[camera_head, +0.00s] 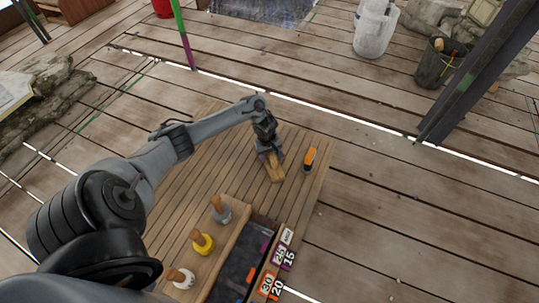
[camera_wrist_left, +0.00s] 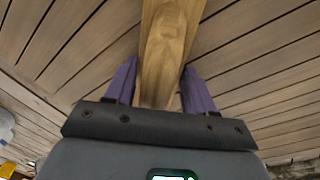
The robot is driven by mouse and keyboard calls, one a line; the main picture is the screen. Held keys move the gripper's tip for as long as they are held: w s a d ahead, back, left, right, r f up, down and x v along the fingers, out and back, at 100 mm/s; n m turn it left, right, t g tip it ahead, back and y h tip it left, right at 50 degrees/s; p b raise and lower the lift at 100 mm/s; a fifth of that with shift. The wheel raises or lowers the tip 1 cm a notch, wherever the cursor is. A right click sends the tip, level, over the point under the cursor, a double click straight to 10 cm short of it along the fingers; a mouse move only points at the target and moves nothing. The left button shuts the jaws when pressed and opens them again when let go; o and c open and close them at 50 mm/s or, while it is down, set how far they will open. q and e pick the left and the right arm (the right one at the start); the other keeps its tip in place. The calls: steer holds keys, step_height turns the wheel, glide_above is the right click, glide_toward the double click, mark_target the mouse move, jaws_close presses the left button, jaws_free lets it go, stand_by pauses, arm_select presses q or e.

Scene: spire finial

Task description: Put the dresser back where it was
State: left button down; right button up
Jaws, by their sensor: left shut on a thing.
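The dresser (camera_head: 275,173), a tan wooden block-like tool, is at my left gripper (camera_head: 268,152) over the far part of the slatted wooden table (camera_head: 215,135). In the left wrist view the dresser (camera_wrist_left: 170,35) runs between the two purple fingers of my left gripper (camera_wrist_left: 158,75), which is shut on it. Its near end is close to the gripper's dark palm. I cannot tell whether its lower side touches the table. My right gripper is not in view.
An orange-and-black tool (camera_head: 310,159) lies right of the dresser. Wooden-handled tools with grey (camera_head: 221,212), yellow (camera_head: 202,242) and white (camera_head: 181,277) bases stand nearer. A dark-lined tray (camera_head: 233,268) and numbered tags (camera_head: 284,256) are at the front. The table's right part is clear.

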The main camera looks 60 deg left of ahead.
arm_select(q)
steer(key=shift+c, duration=1.9)
jaws_free()
steer(key=shift+f, duration=0.1)
